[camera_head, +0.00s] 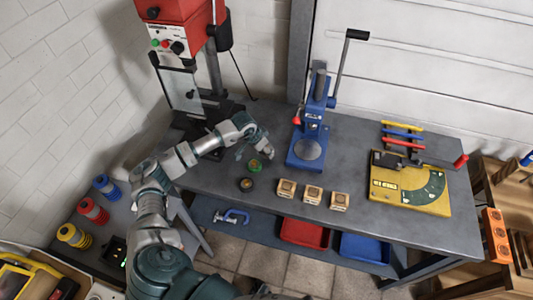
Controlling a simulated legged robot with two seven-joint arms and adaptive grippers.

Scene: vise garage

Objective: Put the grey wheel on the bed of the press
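The blue press (310,128) stands at the back middle of the workbench, with a round grey disc (310,150) on its base; I cannot tell if this disc is part of the bed or a loose wheel. My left gripper (266,152) is above the bench, left of the press and close to the green piece. Its fingers are too small to read. My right gripper is not in view.
Several wooden blocks (313,195) stand in a row in front of the press. A red drill press (190,45) stands at the back left. A yellow plate tool (410,188) lies at the right. Red and blue bins (304,234) sit below the bench.

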